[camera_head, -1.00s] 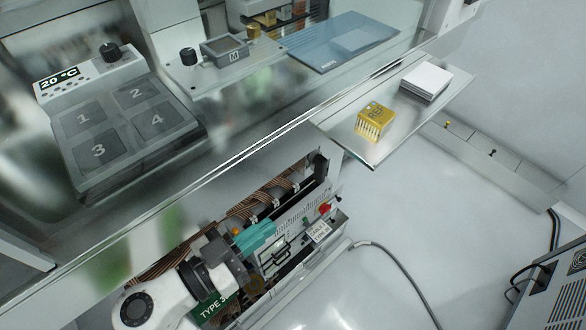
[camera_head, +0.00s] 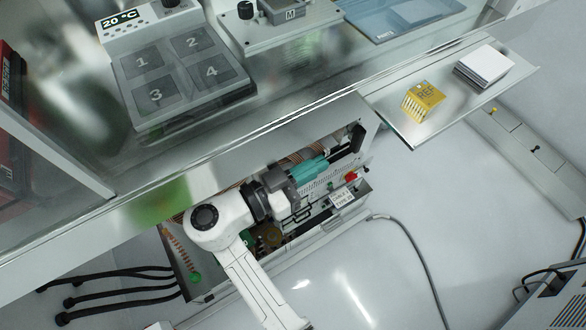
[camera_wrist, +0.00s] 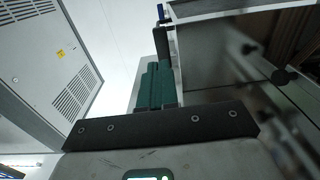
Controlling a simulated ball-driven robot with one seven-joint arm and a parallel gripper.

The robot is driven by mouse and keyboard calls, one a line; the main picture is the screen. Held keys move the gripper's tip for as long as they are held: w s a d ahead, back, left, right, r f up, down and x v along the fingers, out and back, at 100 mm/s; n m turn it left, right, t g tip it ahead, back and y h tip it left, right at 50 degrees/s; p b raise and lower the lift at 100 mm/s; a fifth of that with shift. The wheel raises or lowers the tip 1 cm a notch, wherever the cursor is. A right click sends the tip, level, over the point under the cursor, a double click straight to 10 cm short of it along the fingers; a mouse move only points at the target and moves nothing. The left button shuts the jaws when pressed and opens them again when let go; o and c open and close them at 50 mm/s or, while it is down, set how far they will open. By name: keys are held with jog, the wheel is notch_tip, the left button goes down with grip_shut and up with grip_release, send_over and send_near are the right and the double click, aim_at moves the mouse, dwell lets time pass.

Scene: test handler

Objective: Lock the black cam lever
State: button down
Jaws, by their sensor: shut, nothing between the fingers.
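My gripper (camera_head: 310,167) has teal fingers, shut and empty, reaching right inside the open cabinet below the bench. The fingers also show in the wrist view (camera_wrist: 157,88). A dark upright piece (camera_head: 357,137), which looks like the black cam lever, stands at the right end of the cabinet opening, a short way beyond the fingertips. In the wrist view a black bar (camera_wrist: 164,44) shows just past the fingertips, seemingly the same piece. I cannot tell whether the fingers touch it or how far it is turned.
A red knob (camera_head: 351,177) and a white label (camera_head: 342,197) are on the cabinet front below my fingers. The bench edge runs above my arm. A shelf (camera_head: 415,134) carries a yellow REF block (camera_head: 422,100).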

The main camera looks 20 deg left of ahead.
aim_at(355, 146)
jog(key=p+x, duration=0.2)
jog(key=x, duration=0.3)
jog(key=shift+w+d+r, duration=0.1)
jog(key=shift+w+d, duration=0.4)
jog(key=shift+w, duration=0.15)
jog(key=shift+d+f+b, duration=0.1)
jog(key=shift+f+b, duration=0.35)
jog(key=shift+b, duration=0.35)
jog(key=shift+r, duration=0.15)
